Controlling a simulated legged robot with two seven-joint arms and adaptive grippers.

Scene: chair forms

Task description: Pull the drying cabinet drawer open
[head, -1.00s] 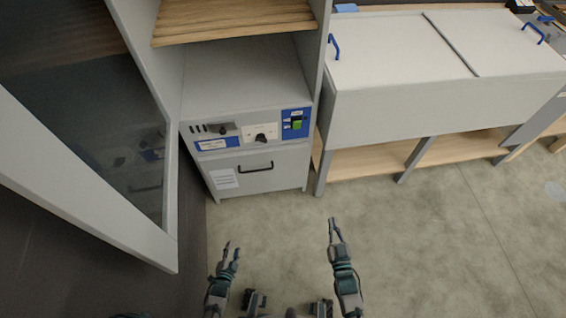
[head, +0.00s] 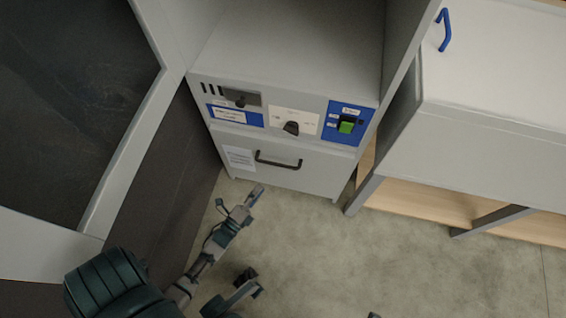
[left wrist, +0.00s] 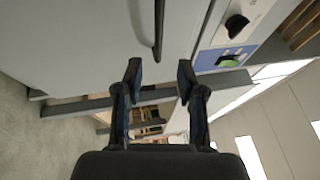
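The drying cabinet drawer (head: 285,172) is a grey front at the bottom of the cabinet, closed flush under the control panel. Its dark bar handle (head: 278,160) runs across the upper front; the handle also shows in the left wrist view (left wrist: 158,30). My left gripper (head: 254,196) is just below and in front of the handle in the head view. In the left wrist view its two fingers (left wrist: 160,72) are spread, with nothing between them, and the handle lies beyond the tips, roughly in line with the gap.
A control panel (head: 292,122) with a knob and a green switch is above the drawer. The floor (head: 330,260) before the drawer is clear.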

